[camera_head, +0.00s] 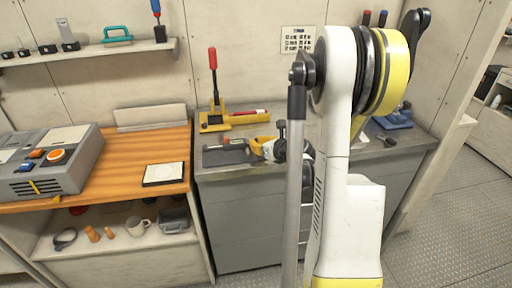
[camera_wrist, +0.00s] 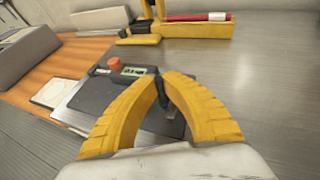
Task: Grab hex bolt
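My gripper (camera_wrist: 163,82) shows in the wrist view with its two curved yellow fingers brought close together at the tips. A small dark, slim piece (camera_wrist: 168,98) sits between the fingertips and sticks out below them; it looks like the hex bolt, though its head is not clear. Behind and below it is a dark flat plate (camera_wrist: 105,92) with an orange knob at its far edge. In the head view my gripper (camera_head: 264,148) is low over the grey bench, beside the dark plate (camera_head: 226,154). The bolt cannot be made out there.
A yellow tool base (camera_head: 236,118) with a red-handled lever stands at the back of the grey bench (camera_head: 228,176). A white-and-black pad (camera_head: 164,174) and a grey control box (camera_head: 52,166) lie on the wooden bench to the left. A blue tool (camera_head: 394,120) is at right.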

